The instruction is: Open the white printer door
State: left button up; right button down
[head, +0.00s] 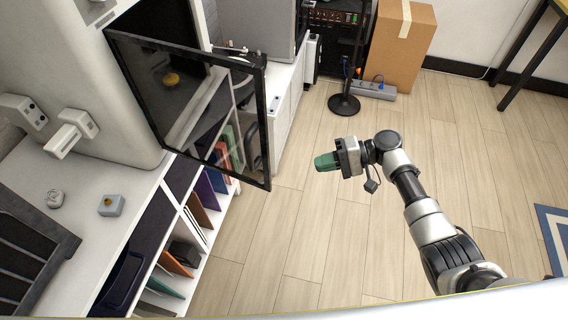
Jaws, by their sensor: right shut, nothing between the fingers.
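The white printer (95,90) stands on the white counter at the left. Its door (190,105), a dark-framed clear pane, stands swung out from the printer's body over the counter's front edge. Shelves and books show through the pane. My right gripper (326,161) is to the right of the door, over the floor. Its green fingertips are shut together with nothing between them, and they are apart from the door frame. My left gripper is not in this view.
Open shelves with books (200,215) run under the counter. A small grey cube (111,204) lies on the counter. A black stand (344,104), a power strip (373,90) and a cardboard box (402,45) stand at the back. The wooden floor (300,240) around my right arm is clear.

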notch_tip(320, 180, up, 12)
jog(key=n+g+y+b, duration=0.1)
jog(key=n+g+y, duration=0.1)
jog(key=n+g, duration=0.3)
pick_arm(q)
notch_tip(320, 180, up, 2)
jog(key=p, duration=0.4)
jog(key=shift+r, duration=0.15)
pick_arm(e)
jog(key=s+a, duration=0.7)
jog(key=a, duration=0.4)
jog(key=shift+r, duration=0.25)
jog(key=shift+w, duration=0.1)
